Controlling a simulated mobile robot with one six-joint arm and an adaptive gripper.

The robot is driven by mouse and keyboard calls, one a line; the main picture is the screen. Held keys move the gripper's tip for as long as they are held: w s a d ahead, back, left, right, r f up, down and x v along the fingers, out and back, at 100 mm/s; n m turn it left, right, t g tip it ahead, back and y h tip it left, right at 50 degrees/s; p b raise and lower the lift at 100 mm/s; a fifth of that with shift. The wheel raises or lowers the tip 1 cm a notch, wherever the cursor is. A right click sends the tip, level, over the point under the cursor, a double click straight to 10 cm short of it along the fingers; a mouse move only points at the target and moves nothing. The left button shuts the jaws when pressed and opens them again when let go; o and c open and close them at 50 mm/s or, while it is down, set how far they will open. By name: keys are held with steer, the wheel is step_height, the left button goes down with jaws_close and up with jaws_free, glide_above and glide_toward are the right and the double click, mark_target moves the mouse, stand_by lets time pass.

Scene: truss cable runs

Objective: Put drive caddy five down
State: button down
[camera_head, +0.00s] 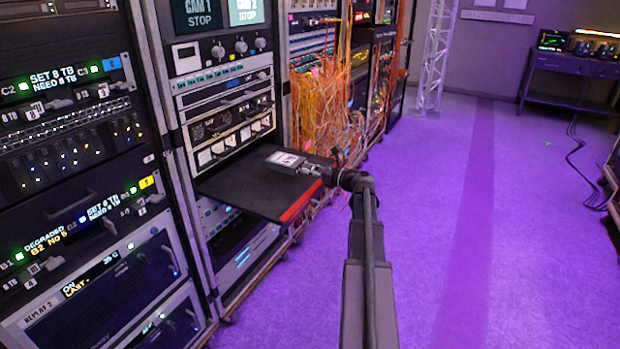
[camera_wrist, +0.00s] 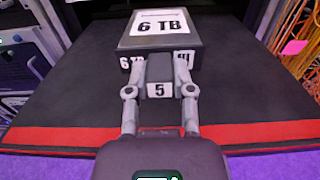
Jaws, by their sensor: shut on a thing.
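Drive caddy five is a dark box with a white "6 TB" label on top (camera_wrist: 160,30) and a "5" on its front handle. My gripper (camera_wrist: 160,88) is shut on that handle, one finger on each side. In the head view the caddy (camera_head: 286,161) is over the black pull-out shelf (camera_head: 235,186), near its right side. The shelf also fills much of the wrist view and has a red front edge (camera_wrist: 60,137). I cannot tell whether the underside of the caddy touches the shelf.
Orange cables (camera_head: 318,115) hang in a dense tangle just behind and right of the shelf. The rack at left (camera_head: 75,150) holds several drive units with lit displays. The shelf is bare around the caddy. Open purple floor (camera_head: 440,230) lies to the right.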

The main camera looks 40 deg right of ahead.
mark_target(309, 186)
steer(key=shift+f+b, duration=0.7)
steer(key=shift+f, duration=0.3)
steer(key=shift+f+b, duration=0.3)
steer(key=shift+s+a+f+b, duration=0.1)
steer(key=shift+s+f+b, duration=0.1)
steer(key=shift+b, duration=0.15)
steer(key=shift+c, duration=2.4)
jaws_free()
steer(key=shift+a, duration=0.2)
steer(key=shift+r, duration=0.15)
